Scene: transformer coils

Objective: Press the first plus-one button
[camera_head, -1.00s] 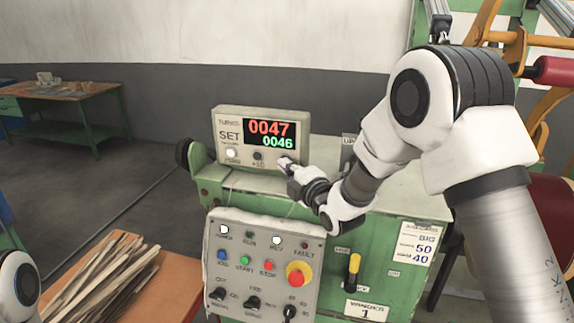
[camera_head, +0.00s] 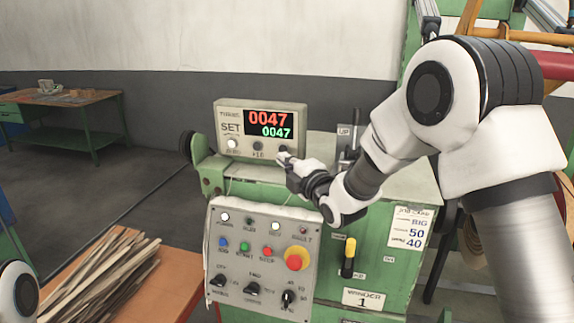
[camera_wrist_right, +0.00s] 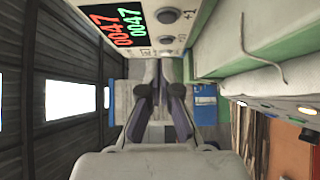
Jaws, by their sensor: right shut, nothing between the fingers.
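The counter box (camera_head: 225,117) stands on the green machine and shows red 0047 above green 0047; its display (camera_wrist_right: 118,25) also shows in the right wrist view. Under the display are a pale button (camera_head: 232,143), a dark +10 button (camera_head: 258,144) and a right-hand button covered by my gripper in the head view. That +1 button (camera_wrist_right: 165,40) shows in the right wrist view. My right gripper (camera_head: 285,158) is shut and empty, its tips at the right-hand button; I cannot tell whether they touch it. My left gripper is out of view.
Below is a sloped control panel (camera_head: 222,268) with coloured buttons, knobs and a red-yellow stop button (camera_head: 296,258). A yellow-handled lever (camera_head: 349,256) is to its right. Wooden strips (camera_head: 105,275) lie on an orange table at lower left.

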